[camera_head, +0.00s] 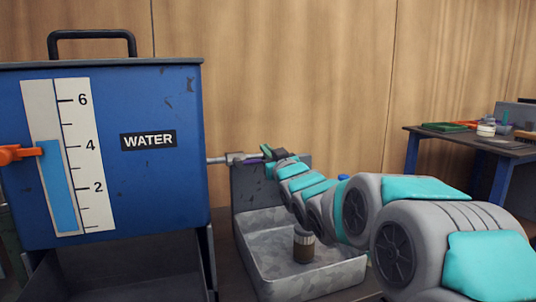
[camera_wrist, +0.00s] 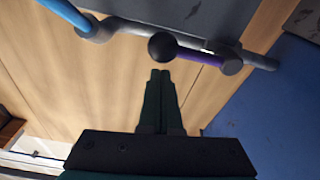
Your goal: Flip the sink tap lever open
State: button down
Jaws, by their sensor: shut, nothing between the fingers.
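A grey pipe (camera_head: 228,159) runs right from the blue tank to the tap above the sink (camera_head: 330,278). In the wrist view a purple lever (camera_wrist: 198,56) with a black ball end (camera_wrist: 162,46) lies along the grey pipe (camera_wrist: 130,27). A bright blue rod (camera_wrist: 65,12) joins the pipe at the upper left. My gripper (camera_wrist: 160,74) is shut and empty, its fingertips just below the black ball in the picture; I cannot tell if they touch. In the head view my arm reaches over the sink, and the gripper and much of the tap are hard to make out.
The blue tank (camera_head: 150,185) marked WATER, with a gauge (camera_head: 95,150) and an orange part (camera_head: 20,154), fills the left. A brown can (camera_head: 303,243) stands in the sink. A cluttered workbench (camera_head: 465,143) is at the right. A wooden wall (camera_head: 270,70) is behind.

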jog(key=s+d+r, duration=0.1)
jog(key=s+d, duration=0.1)
jog(key=s, duration=0.7)
jog(key=shift+d+b, duration=0.2)
jog(key=shift+b, duration=0.1)
jog(key=shift+s, duration=0.1)
